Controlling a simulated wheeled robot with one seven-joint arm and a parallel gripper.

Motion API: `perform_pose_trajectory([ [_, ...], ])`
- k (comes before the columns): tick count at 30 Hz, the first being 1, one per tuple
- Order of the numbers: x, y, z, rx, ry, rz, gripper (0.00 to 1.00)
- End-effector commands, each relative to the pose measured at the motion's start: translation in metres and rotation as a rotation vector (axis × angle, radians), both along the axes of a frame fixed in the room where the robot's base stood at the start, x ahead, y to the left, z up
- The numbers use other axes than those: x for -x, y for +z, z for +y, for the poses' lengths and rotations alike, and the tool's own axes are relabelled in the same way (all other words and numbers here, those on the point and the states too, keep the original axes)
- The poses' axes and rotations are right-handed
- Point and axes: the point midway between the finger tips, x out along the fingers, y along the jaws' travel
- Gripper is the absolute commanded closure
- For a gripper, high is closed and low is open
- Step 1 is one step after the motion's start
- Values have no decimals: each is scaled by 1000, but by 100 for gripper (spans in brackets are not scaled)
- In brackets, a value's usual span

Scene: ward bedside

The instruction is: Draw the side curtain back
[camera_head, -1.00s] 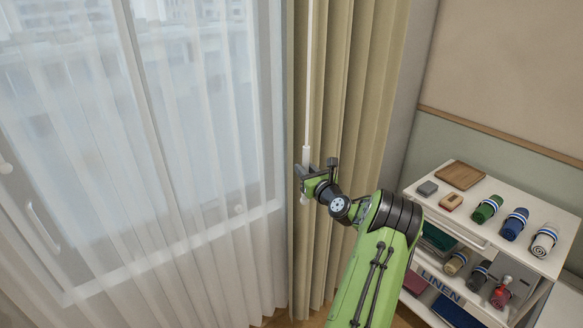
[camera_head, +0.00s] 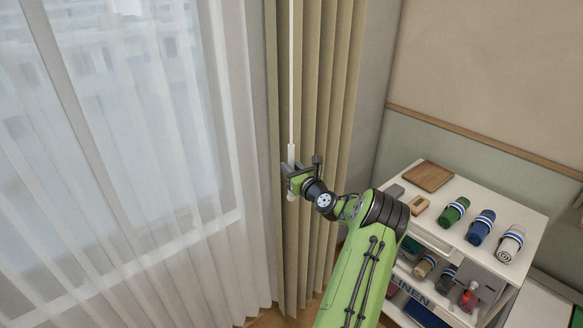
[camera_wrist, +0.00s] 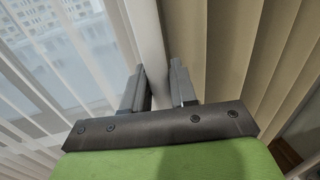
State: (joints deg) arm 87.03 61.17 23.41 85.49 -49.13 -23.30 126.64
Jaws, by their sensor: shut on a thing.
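The beige side curtain (camera_head: 312,100) hangs in close vertical folds at the right of the window. A thin white pull wand (camera_head: 291,70) with a thicker white handle hangs along its left edge. My gripper (camera_head: 289,172) is shut on the wand's handle, whose rounded lower end shows just below the jaws. In the wrist view the two dark fingers (camera_wrist: 158,88) stand on either side of the white wand (camera_wrist: 147,35), with beige folds to the right. Part of the grip is hidden by the fingers.
A white sheer curtain (camera_head: 130,200) covers the window at left, close to my gripper. A white linen cart (camera_head: 440,235) with rolled towels, boxes and a wooden board (camera_head: 428,176) stands at right, near my arm. Bare wall lies behind it.

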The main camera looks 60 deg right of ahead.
Motion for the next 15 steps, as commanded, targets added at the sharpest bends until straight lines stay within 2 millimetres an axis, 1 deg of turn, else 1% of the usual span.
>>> perform_pose_trajectory([
  [1, 3, 2, -4, 9, -11, 0, 100],
  [3, 3, 2, -4, 9, -12, 0, 100],
  [4, 3, 2, -4, 10, -12, 1, 69],
  [6, 3, 2, -4, 9, -11, -1, 58],
  [7, 2, 2, -3, 9, -11, -1, 55],
  [15, 3, 1, -2, 6, -7, 0, 55],
])
